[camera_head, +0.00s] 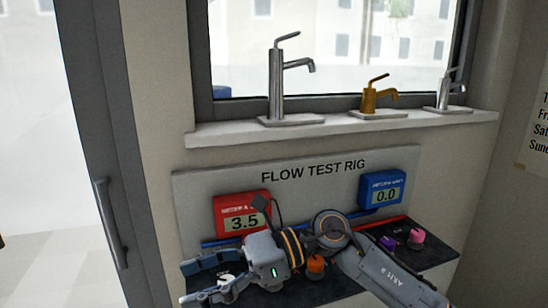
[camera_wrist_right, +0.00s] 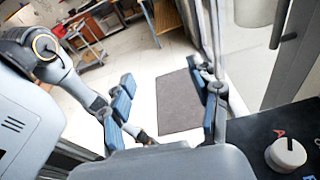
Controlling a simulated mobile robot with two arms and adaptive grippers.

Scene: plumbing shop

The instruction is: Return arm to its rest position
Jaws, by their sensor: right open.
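My right arm reaches in from the lower right in the head view and lies across the front of the flow test rig (camera_head: 270,172). My right gripper (camera_head: 190,283) points left, with its fingers apart and nothing between them. A white knob (camera_head: 226,281) shows beside its fingers on the dark panel. In the right wrist view the two blue-padded fingers of the right gripper (camera_wrist_right: 168,92) stand wide apart over open floor. The white knob (camera_wrist_right: 287,153), by a red letter A, is at the lower right there. My left gripper cannot be made out in either view.
The red meter (camera_head: 242,213) reads 3.5 and the blue meter (camera_head: 382,191) reads 0.0. Orange, purple and pink knobs (camera_head: 416,237) stand close to my arm. Several taps (camera_head: 277,85) stand on the sill above. A grey mat (camera_wrist_right: 180,100) lies on the floor.

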